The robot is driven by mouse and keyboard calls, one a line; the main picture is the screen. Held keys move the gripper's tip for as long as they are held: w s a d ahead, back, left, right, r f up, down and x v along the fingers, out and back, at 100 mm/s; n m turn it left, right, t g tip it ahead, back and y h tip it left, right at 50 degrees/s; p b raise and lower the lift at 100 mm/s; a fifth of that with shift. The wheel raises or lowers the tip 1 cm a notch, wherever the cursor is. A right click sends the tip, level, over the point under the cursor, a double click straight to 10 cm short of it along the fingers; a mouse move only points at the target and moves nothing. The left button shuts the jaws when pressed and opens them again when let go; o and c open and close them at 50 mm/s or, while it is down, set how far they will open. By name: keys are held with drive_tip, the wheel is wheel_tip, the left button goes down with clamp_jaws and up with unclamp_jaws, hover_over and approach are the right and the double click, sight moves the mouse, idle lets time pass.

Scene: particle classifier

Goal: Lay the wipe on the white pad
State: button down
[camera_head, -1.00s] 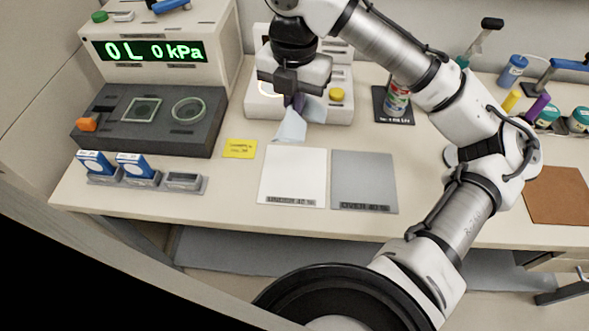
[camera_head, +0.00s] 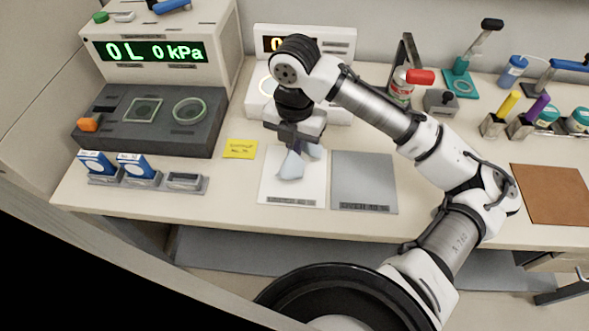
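The wipe (camera_head: 291,167) is a pale blue cloth that hangs from my gripper (camera_head: 297,146) with its loose ends spread downward. My gripper is shut on its upper part, over the far half of the white pad. The white pad (camera_head: 288,194) is a flat sheet on the bench with a dark label strip along its front edge. The wipe covers part of the pad in this view; I cannot tell whether its lower end touches the pad.
A grey pad (camera_head: 365,184) lies just right of the white pad. A yellow note (camera_head: 240,149) lies to its left. A dark device (camera_head: 150,121) and a rack of small boxes (camera_head: 140,180) stand further left. A white instrument (camera_head: 335,40) stands behind my gripper.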

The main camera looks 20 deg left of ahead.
drive_tip(key=c, duration=0.9)
unclamp_jaws()
drive_tip(key=shift+c, duration=0.2)
drive_tip(key=shift+r, duration=0.1)
wheel_tip(320, 180, up, 14)
drive_tip(key=shift+f, duration=0.2)
